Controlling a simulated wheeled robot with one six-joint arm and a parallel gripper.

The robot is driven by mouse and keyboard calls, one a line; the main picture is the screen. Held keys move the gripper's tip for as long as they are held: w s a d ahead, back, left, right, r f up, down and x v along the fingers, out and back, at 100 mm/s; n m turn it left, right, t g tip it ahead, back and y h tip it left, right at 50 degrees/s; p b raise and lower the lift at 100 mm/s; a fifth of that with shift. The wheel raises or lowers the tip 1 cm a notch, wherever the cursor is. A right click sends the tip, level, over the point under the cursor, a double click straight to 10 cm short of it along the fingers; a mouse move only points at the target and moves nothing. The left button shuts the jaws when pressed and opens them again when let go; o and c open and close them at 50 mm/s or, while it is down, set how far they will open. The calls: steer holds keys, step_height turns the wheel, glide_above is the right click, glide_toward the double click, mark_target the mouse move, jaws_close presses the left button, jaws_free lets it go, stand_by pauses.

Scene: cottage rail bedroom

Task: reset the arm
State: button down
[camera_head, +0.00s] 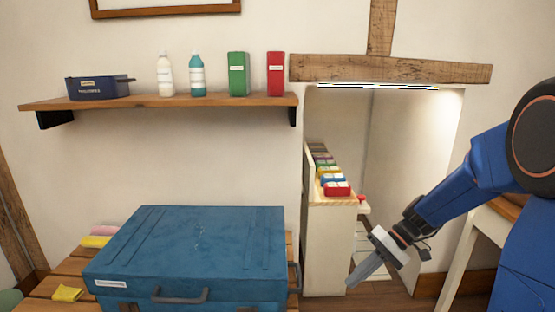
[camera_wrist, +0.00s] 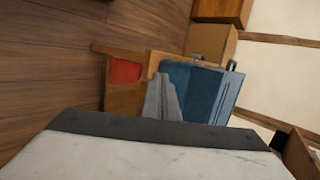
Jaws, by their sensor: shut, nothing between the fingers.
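My gripper (camera_head: 357,277) hangs at the end of my blue arm, at the lower right of the head view. It points down and to the left, in front of the alcove, and its fingers are together with nothing held. In the wrist view my gripper's fingers (camera_wrist: 162,100) show as a grey wedge. They overlap the view of a blue case but appear apart from it. The blue case (camera_head: 200,240) lies closed on a slatted wooden table, left of my gripper in the head view. It also shows in the wrist view (camera_wrist: 205,88).
A wall shelf (camera_head: 220,101) holds a dark blue box, two bottles, a green box and a red box. A cabinet (camera_head: 330,245) with several coloured boxes stands in the alcove. Cloths (camera_head: 67,293) lie beside the case. A pale-legged table (camera_head: 470,240) stands close behind my arm.

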steer(key=s+d+r+t+h, duration=0.2)
steer(key=s+r+h, duration=0.1)
steer(key=s, duration=0.3)
steer(key=s+d+r+m+t+h, duration=0.1)
steer(key=s+d+r+t+h, duration=0.1)
steer(key=s, duration=0.5)
steer(key=s+d+r+t+h, duration=0.3)
steer(key=s+h, duration=0.1)
steer(key=s, duration=0.3)
steer(key=shift+s+d+r, duration=0.15)
steer(key=shift+r, duration=0.15)
stand_by(0.8)
